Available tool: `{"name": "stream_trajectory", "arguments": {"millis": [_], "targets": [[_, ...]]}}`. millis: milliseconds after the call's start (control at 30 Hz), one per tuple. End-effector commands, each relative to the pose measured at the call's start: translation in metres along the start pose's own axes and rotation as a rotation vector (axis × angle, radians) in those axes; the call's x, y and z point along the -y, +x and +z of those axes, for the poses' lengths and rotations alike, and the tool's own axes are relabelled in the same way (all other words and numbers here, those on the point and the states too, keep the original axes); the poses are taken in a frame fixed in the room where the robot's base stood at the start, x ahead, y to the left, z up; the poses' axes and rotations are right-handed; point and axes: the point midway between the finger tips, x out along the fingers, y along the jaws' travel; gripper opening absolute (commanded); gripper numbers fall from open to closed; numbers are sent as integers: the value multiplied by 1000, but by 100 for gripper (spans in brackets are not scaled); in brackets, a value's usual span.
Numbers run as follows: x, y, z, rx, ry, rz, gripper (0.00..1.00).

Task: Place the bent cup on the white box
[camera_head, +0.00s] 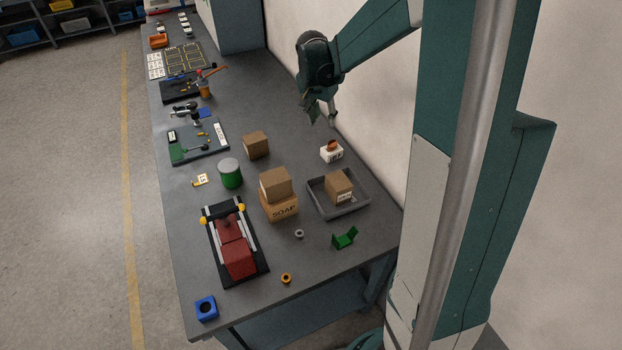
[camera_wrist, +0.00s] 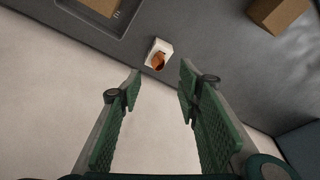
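The white box (camera_head: 331,155) stands on the table near the wall, behind the grey tray. A small copper-orange cup (camera_head: 332,145) rests on top of it, looking tilted. In the wrist view the white box (camera_wrist: 161,46) and the orange cup (camera_wrist: 158,61) show ahead of my fingertips, between them. My gripper (camera_head: 322,117) is above and behind the box, apart from it. In the wrist view my gripper (camera_wrist: 160,80) has its fingers spread wide with nothing between them. The exact lie of the cup on the box is too small to tell.
A grey tray (camera_head: 363,203) holding a carton (camera_head: 339,187) stands close in front of the white box. A carton (camera_head: 256,145) is to its left. A carton lies on the SOAP box (camera_head: 282,207). A green can (camera_head: 230,173) stands further left. The wall is close behind.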

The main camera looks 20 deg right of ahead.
Motion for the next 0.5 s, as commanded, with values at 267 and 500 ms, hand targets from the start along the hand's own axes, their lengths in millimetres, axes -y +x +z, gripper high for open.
{"name": "stream_trajectory", "arguments": {"millis": [267, 500], "targets": [[-12, -54, 34, -17, -117, -57, 34], [-25, -93, 64, -36, -217, -105, 34]]}}
